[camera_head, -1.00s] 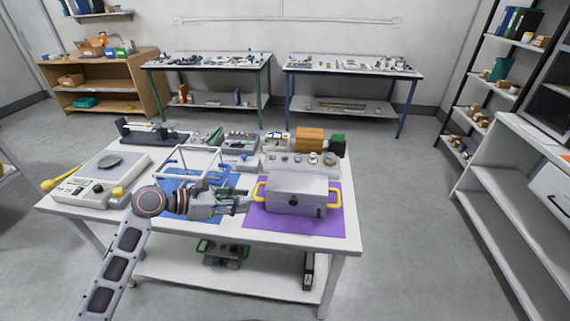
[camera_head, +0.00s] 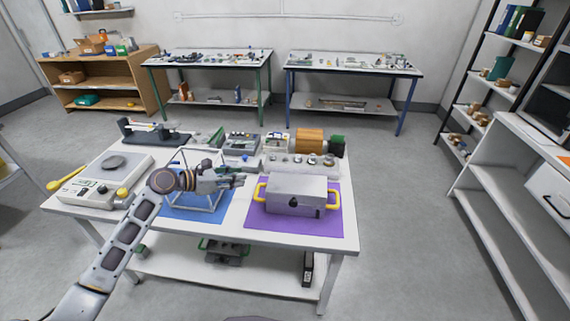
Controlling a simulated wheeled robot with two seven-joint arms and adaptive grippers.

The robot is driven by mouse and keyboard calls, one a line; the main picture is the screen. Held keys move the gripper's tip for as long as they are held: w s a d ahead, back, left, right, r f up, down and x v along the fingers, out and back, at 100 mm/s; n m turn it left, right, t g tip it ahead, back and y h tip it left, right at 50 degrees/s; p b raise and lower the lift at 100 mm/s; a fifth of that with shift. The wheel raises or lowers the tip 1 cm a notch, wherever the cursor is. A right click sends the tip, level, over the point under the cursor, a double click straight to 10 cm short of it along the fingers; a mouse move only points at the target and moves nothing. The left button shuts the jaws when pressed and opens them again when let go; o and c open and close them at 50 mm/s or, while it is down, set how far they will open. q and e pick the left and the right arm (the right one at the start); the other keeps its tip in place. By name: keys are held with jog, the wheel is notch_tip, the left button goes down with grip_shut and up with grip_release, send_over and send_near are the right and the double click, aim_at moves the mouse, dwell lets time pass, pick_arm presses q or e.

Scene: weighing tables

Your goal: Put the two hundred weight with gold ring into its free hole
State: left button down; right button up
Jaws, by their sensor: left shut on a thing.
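My left gripper (camera_head: 238,181) reaches in from the left over the table, above the blue mat (camera_head: 190,214) and just left of the grey box with yellow handles (camera_head: 297,190). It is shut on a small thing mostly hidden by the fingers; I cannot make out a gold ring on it. Behind the box is a pale weight block (camera_head: 285,170) with several small metal weights (camera_head: 312,160) standing in a row. The gripper is in front of and left of this block. A free hole is too small to tell. My right gripper is not in view.
A purple mat (camera_head: 268,218) lies under the box. A white wire frame (camera_head: 212,200) stands on the blue mat, partly behind my left arm. A scale (camera_head: 100,188) is at left. An orange-brown cylinder (camera_head: 308,140) and other equipment fill the back edge.

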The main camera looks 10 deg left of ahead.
pick_arm(q)
jog(key=w+a+n+t+y, duration=0.1)
jog(key=w, duration=0.1)
jog(key=w+a+n+t+y, duration=0.1)
jog(key=a, duration=0.1)
jog(key=shift+w+a+f+n+y, duration=0.15)
jog(key=shift+w+a+n+y, duration=0.15)
jog(key=shift+w+n, duration=0.1)
jog(key=shift+w, duration=0.1)
